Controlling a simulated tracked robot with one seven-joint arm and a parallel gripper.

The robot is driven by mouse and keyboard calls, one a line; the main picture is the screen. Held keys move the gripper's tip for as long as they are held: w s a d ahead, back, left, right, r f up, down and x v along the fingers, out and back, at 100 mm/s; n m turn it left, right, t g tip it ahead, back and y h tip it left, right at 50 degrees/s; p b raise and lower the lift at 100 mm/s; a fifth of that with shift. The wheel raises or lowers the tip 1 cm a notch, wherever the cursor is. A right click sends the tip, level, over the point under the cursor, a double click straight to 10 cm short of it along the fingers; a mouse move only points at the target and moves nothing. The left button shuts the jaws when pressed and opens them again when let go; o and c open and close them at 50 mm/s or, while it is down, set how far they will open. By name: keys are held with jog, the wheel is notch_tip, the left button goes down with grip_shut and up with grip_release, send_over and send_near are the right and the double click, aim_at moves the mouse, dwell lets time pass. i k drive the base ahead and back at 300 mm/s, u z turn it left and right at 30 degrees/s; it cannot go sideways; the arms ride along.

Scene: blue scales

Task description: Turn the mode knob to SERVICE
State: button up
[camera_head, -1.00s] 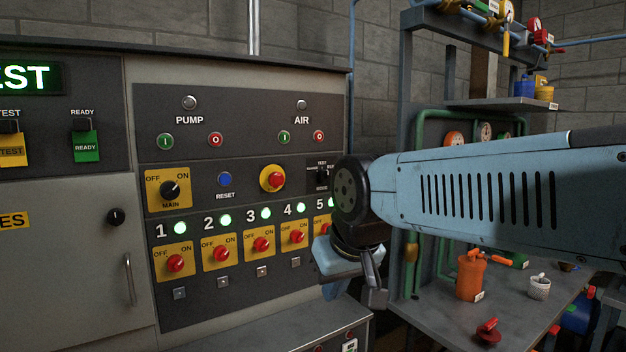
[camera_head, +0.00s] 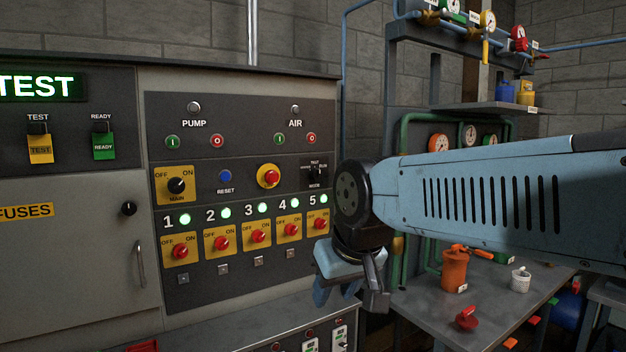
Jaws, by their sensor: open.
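The mode knob (camera_head: 316,173) is a small black knob on a dark plate at the right end of the control panel (camera_head: 245,125). Small white lettering surrounds it, with MODE below; the other position labels are too small to read surely, and I cannot tell which one it points at. My gripper (camera_head: 345,298) hangs below my arm's wrist, to the right of and lower than the knob in the picture. It is open and holds nothing that I can see. My wrist is close to the knob's right side in the picture but leaves it visible.
A green display (camera_head: 40,86) reads TEST. Numbered red switches (camera_head: 257,236) with lit green lamps fill the panel's lower part, and a red emergency button (camera_head: 269,176) sits left of the knob. A workbench (camera_head: 420,306) with an orange can (camera_head: 454,269) stands at right.

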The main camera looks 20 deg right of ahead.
aim_at(316, 174)
jog(key=z, duration=0.3)
jog(key=k, duration=0.1)
jog(key=u, duration=0.8)
jog(key=i, duration=1.15)
jog(key=z, duration=0.5)
